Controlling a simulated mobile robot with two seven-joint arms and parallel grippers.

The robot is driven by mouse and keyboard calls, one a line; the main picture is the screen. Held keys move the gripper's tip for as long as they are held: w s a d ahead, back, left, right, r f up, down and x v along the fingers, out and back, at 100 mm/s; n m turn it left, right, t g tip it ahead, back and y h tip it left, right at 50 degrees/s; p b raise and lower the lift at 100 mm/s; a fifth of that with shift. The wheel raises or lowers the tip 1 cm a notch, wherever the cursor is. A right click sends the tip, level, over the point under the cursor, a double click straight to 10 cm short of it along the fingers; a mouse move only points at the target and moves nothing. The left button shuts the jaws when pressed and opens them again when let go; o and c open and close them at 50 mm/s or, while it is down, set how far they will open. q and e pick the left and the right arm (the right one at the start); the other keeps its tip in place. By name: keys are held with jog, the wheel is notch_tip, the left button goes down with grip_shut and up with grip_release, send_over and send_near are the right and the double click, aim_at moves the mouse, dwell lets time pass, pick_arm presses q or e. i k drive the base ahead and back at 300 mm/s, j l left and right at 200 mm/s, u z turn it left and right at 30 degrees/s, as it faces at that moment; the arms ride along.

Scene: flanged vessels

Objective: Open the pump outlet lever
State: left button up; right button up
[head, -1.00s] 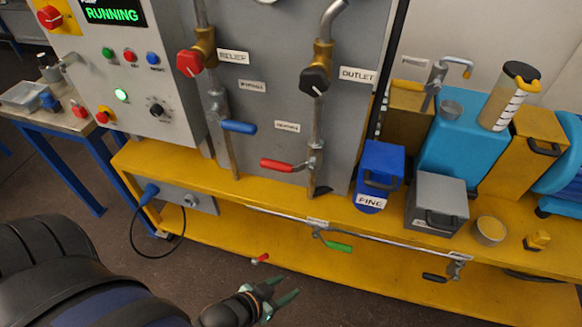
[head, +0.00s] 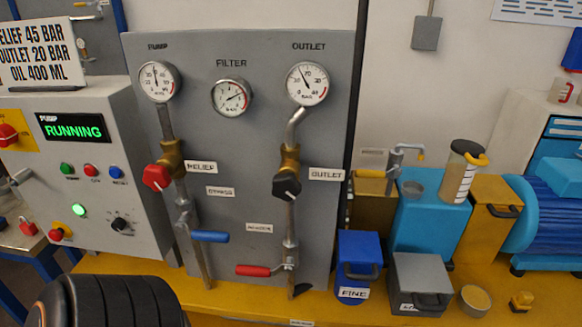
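On the grey panel, the right pipe under the OUTLET gauge (head: 306,84) carries a black knob (head: 286,187) at a brass valve. Lower on that pipe, a red lever (head: 254,271) points left, roughly level. The left pipe has a red knob (head: 157,177) labelled RELIEF and a blue lever (head: 209,237) pointing right. No label I can read says "pump outlet lever"; the small label (head: 259,227) above the red lever is blurred. Neither gripper is in view; a black link of my arm fills the lower left.
The control box (head: 109,190) with a RUNNING display stands left of the panel. A blue FINE box (head: 358,262), a grey box (head: 420,281) and a small bowl (head: 475,299) stand on the yellow bench (head: 528,285) to the right. The space before the panel looks free.

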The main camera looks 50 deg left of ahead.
aim_at(263, 272)
jog(key=k+j+z, duration=0.4)
jog(key=j+z, duration=0.25)
jog(key=j, duration=0.15)
jog(key=k+j+z, duration=0.2)
jog(key=k+j, duration=0.45)
